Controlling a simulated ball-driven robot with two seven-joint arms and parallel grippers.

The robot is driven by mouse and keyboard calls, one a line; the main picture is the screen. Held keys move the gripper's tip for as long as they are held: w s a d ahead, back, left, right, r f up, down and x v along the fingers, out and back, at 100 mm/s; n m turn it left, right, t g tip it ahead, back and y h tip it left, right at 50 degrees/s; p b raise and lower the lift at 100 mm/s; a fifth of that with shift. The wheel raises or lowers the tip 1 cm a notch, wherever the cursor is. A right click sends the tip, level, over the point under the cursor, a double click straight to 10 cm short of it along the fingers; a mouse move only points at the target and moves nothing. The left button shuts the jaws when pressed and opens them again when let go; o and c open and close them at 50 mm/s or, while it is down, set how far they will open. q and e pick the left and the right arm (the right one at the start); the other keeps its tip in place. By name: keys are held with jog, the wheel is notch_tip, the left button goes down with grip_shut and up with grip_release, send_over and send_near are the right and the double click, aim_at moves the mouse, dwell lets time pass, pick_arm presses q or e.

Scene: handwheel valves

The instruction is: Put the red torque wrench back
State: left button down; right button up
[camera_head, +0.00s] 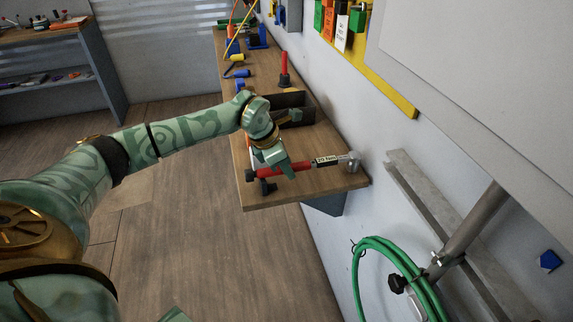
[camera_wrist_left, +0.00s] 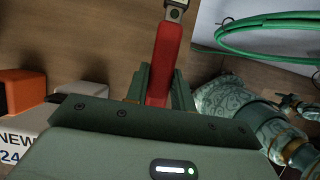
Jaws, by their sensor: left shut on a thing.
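The red torque wrench (camera_head: 300,166) lies roughly level over the near end of the wooden bench (camera_head: 262,196) in the head view. Its red grip is at the left, and a black and white label and a grey metal head (camera_head: 351,161) are at the right. My left gripper (camera_head: 279,166) is shut around the red grip. In the left wrist view the red grip (camera_wrist_left: 165,55) runs up from between the fingers of my left gripper (camera_wrist_left: 156,92). I cannot tell whether the wrench touches the bench or a support. My right gripper is not seen.
A dark open tray (camera_head: 297,99) and an upright red-handled tool (camera_head: 284,70) stand farther along the bench. The wall runs close on the right. A green hose coil (camera_head: 365,262) hangs near the bench end. White and orange blocks (camera_wrist_left: 22,92) show in the wrist view.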

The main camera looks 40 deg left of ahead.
pick_arm(q)
jog(key=shift+f, duration=0.65)
jog(key=c, duration=0.6)
grip_release()
jog(key=shift+r, duration=0.15)
jog(key=shift+p+v, duration=2.15)
jog(key=shift+v, duration=0.8)
jog(key=shift+s, duration=0.1)
